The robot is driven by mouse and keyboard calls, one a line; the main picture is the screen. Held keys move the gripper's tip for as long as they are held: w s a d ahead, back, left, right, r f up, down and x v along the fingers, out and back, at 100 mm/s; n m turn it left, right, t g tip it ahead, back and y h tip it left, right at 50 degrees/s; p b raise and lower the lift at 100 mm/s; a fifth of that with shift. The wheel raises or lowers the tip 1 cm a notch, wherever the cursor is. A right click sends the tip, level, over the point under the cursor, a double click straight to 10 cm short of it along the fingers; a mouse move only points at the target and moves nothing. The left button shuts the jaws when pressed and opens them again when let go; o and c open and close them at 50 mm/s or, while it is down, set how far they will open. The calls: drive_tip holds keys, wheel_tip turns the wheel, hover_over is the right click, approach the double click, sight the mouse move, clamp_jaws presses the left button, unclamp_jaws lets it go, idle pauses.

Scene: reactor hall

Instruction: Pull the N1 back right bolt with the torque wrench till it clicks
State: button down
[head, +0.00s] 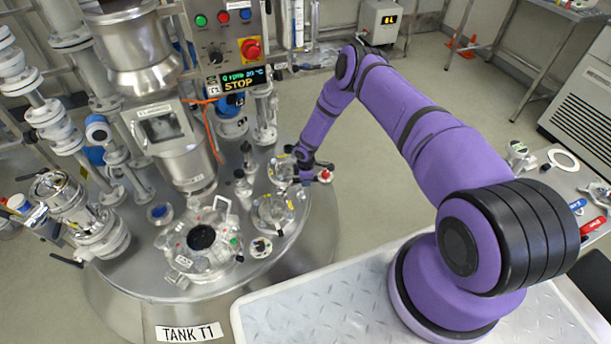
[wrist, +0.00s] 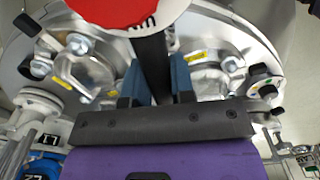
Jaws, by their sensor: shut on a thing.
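My gripper (head: 308,172) is low over the right side of the tank top. In the wrist view its blue fingers (wrist: 157,82) are shut on the black shaft of the torque wrench (wrist: 151,55). A red disc with a white marked rim (wrist: 112,10) shows at the top of that view, above the shaft. Two metal covers with yellow labels and hex bolts lie left (wrist: 85,72) and right (wrist: 215,82) of the shaft. I cannot read which is N1. The wrench's working end and any contact with a bolt are hidden.
The round steel tank top (head: 150,275) carries an open port with coloured dots (head: 202,238), pipes and valves at left, and a sight-glass column (head: 165,130). A control box (head: 232,40) stands behind, its display reading STOP. A side table (head: 575,190) at right holds tools.

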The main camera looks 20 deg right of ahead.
drive_tip(key=s+a+m, duration=0.2)
drive_tip(key=a+m, duration=0.1)
drive_tip(key=m, duration=0.2)
drive_tip(key=s+a+m, duration=0.3)
drive_tip(key=a+m, duration=0.1)
drive_tip(key=m, duration=0.1)
drive_tip(key=s+a+m, duration=0.3)
drive_tip(key=a+m, duration=0.1)
drive_tip(key=m, duration=0.1)
drive_tip(key=a+m, duration=0.2)
drive_tip(key=w+a+m, duration=0.1)
drive_tip(key=a+m, duration=0.1)
drive_tip(key=m, duration=0.1)
drive_tip(key=shift+w+a+m, duration=0.15)
drive_tip(key=shift+m, duration=0.15)
drive_tip(key=shift+s+d, duration=0.25)
drive_tip(key=shift+d, duration=0.15)
drive_tip(key=shift+n, duration=0.6)
drive_tip(key=r, duration=0.4)
drive_tip(key=shift+s+r, duration=0.2)
